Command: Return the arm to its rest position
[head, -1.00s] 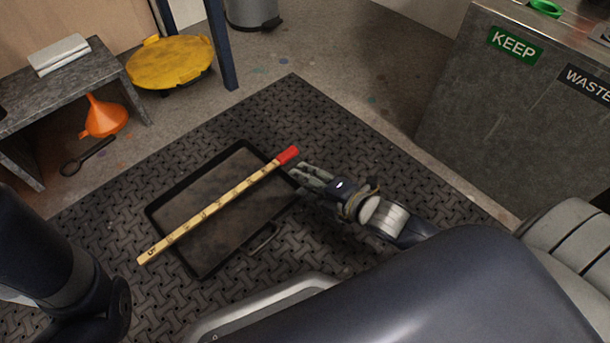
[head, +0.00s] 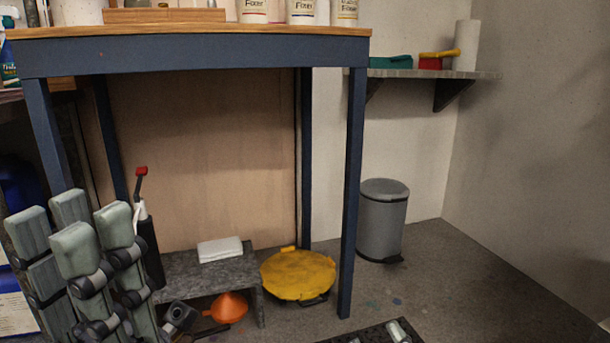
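My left gripper (head: 88,240) stands large at the lower left, its pale grey padded fingers pointing up. The fingers look spread apart, and I see nothing held between them. At the bottom edge, right of centre, a small pale piece (head: 398,331) shows over the dark mat; it looks like a fingertip of my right gripper. The rest of that gripper is out of frame, so its opening cannot be judged.
A blue-legged table (head: 200,54) with bottles on top fills the upper left. Beneath it are a low grey bench (head: 200,274), an orange funnel (head: 229,307) and a yellow lid (head: 298,275). A grey bin (head: 382,220) stands right; floor beyond is clear.

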